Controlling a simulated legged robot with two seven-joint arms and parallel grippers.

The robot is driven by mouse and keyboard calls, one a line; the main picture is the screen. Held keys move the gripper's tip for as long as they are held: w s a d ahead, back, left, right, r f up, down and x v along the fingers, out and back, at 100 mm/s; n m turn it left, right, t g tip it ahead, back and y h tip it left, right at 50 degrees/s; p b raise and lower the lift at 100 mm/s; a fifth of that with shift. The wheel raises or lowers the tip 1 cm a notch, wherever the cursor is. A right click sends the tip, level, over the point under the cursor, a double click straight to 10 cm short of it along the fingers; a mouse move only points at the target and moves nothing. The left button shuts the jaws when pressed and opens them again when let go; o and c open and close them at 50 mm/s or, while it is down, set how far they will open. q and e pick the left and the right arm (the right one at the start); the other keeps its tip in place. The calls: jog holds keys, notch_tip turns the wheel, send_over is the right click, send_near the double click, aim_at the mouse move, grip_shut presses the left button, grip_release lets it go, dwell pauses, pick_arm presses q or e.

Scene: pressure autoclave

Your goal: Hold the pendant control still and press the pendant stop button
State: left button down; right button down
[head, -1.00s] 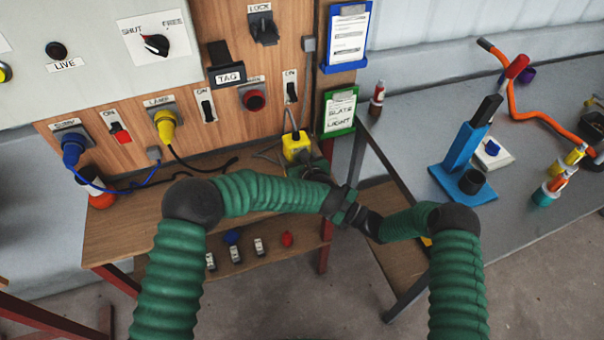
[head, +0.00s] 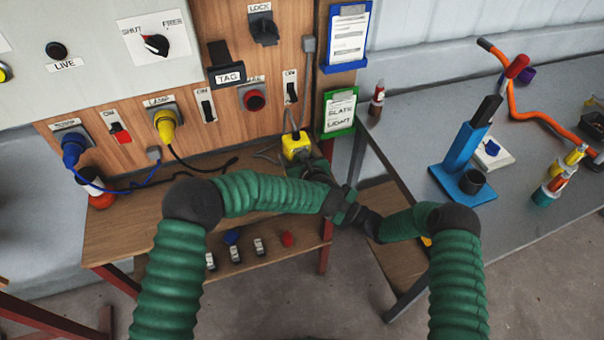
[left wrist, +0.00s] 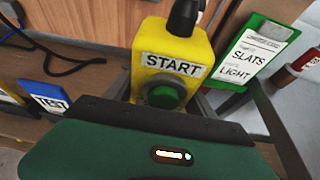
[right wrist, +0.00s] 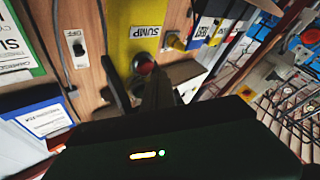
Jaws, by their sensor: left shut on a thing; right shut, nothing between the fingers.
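The yellow pendant control (head: 296,146) hangs at the panel's right end above the bench. In the left wrist view the pendant (left wrist: 168,55) shows a START label and a green button (left wrist: 163,96).
A green clipboard (head: 339,110) hangs beside the pendant. A grey table (head: 400,120) with a blue stand (head: 463,150) is on the right. A black cable trails over the wooden bench.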

jog(key=shift+w, duration=0.15)
dwell(0.5)
jog(key=shift+w+a+r, duration=0.1)
jog(key=shift+w+a, duration=0.05)
jog(key=shift+w, duration=0.1)
jog(key=shift+w+a, duration=0.15)
jog(key=shift+w, duration=0.25)
dwell(0.6)
jog(key=shift+s, duration=0.1)
jog(key=shift+s+d, duration=0.3)
jog(key=shift+s, duration=0.45)
jog(key=s, duration=0.1)
jog(key=s+d, duration=0.1)
jog(key=s, duration=0.2)
jog(key=shift+s+d, duration=0.25)
jog(key=shift+s, duration=0.15)
dwell(0.4)
